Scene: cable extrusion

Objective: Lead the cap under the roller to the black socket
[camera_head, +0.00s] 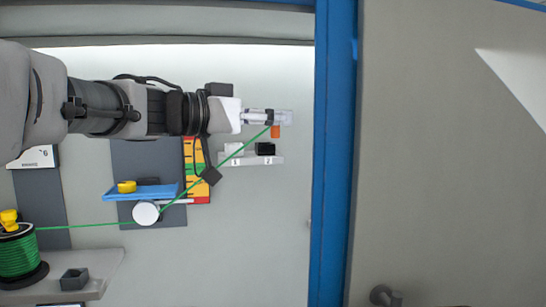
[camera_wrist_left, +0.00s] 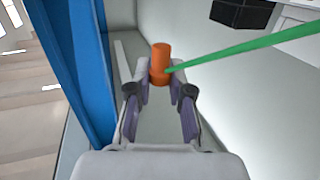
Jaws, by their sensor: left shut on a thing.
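My left gripper (camera_head: 272,117) is shut on the orange cap (camera_head: 275,131); the cap also shows between the fingertips in the left wrist view (camera_wrist_left: 160,62). A green cable (camera_head: 190,180) runs from the cap down-left to the white roller (camera_head: 146,213) and on left to the green spool (camera_head: 17,254). The cable passes along the roller's lower side. The black socket (camera_head: 265,148) sits on a light ledge just below and left of the cap, apart from it. It likely shows as the black block (camera_wrist_left: 240,12) in the left wrist view. My right gripper is not in view.
A white socket (camera_head: 233,149) stands left of the black one on the ledge (camera_head: 250,161). A blue tray (camera_head: 140,193) with a yellow piece and a colored panel (camera_head: 196,190) lie left. A blue frame post (camera_head: 333,150) stands close right.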

